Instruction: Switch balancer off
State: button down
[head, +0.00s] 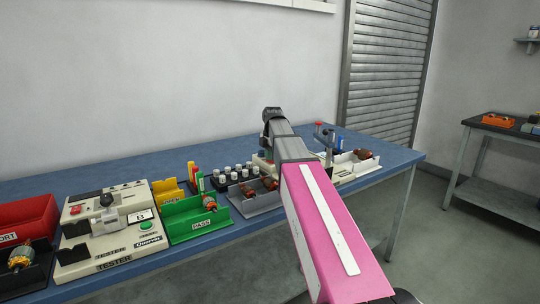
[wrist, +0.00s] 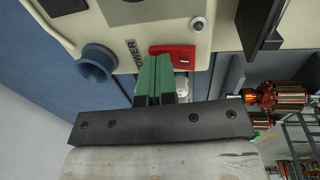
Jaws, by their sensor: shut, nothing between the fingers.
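In the wrist view, my gripper (wrist: 153,72) is shut and empty, its green fingertips pressed together. The tips are at the front of a cream machine (wrist: 225,38), just left of a red switch (wrist: 176,57) and overlapping its left edge in the picture. I cannot tell whether they touch it. A small white part (wrist: 181,85) shows below the switch, partly hidden by the fingers. In the head view, my arm hides the gripper and much of this machine.
The blue bench (head: 130,165) also holds a tester (head: 110,232), a green PASS bin (head: 190,222), a red bin (head: 28,222) and a grey tray (head: 258,205) with armatures. In the wrist view, a blue funnel-shaped part (wrist: 97,62) is left of the fingers and copper-wound armatures (wrist: 285,97) are right.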

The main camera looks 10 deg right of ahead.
jog(key=shift+s+f, duration=0.1)
jog(key=shift+s, duration=0.05)
jog(key=shift+s+d+r, duration=0.2)
jog(key=shift+s+d, duration=0.1)
jog(key=shift+s, duration=0.35)
jog(key=shift+w+r, duration=0.1)
jog(key=shift+r, duration=0.05)
